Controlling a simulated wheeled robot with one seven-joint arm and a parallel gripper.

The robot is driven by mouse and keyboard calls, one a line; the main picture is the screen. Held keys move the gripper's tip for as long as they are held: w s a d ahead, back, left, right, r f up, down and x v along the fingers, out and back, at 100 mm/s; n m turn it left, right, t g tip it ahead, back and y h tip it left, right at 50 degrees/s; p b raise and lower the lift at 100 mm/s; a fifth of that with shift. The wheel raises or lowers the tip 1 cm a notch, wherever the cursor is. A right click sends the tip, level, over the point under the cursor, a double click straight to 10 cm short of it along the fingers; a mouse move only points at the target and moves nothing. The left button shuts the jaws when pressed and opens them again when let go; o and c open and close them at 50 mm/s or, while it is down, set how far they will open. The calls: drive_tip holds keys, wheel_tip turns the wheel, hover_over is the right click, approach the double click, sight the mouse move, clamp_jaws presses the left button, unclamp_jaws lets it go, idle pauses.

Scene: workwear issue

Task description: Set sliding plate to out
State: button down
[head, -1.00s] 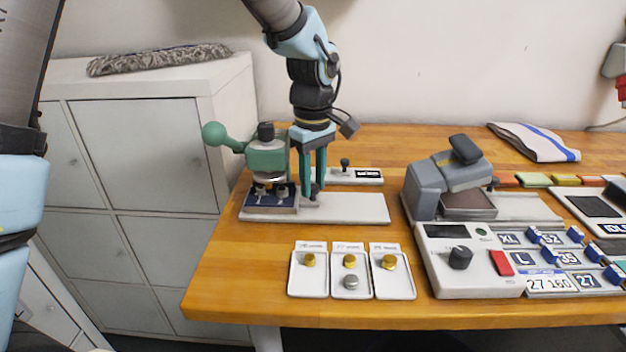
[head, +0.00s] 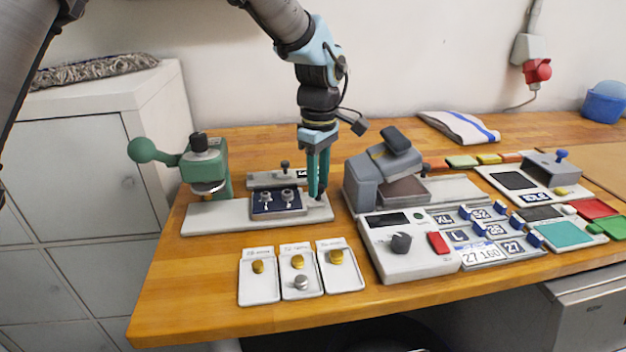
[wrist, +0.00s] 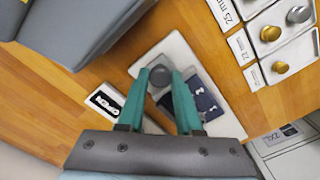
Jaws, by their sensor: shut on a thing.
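The sliding plate (head: 277,210) is a dark blue plate bearing two metal dies. It sits on the pale base (head: 215,222) of the green press (head: 207,163), at the right part of that base and clear of the press head. My gripper (head: 318,194) points down at the plate's right end. In the wrist view, my gripper (wrist: 160,85) is shut on a grey knob (wrist: 160,74) beside the sliding plate (wrist: 208,101). The fingers partly hide the knob and the plate's near edge.
The press's green ball lever (head: 142,150) sticks out left. A grey heat press (head: 372,178) stands close right of my gripper. Three white trays with buttons (head: 302,291) lie in front, and a control box (head: 393,262) at front right. A low holder with a black knob (head: 262,180) is behind.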

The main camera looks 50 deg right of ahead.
drive_tip(key=c, duration=0.6)
unclamp_jaws()
drive_tip(key=shift+s+d, duration=0.15)
drive_tip(key=shift+d, duration=0.05)
drive_tip(key=shift+r, duration=0.1)
wheel_tip(320, 180, up, 11)
drive_tip(key=shift+f+b, duration=0.2)
drive_tip(key=shift+b, duration=0.85)
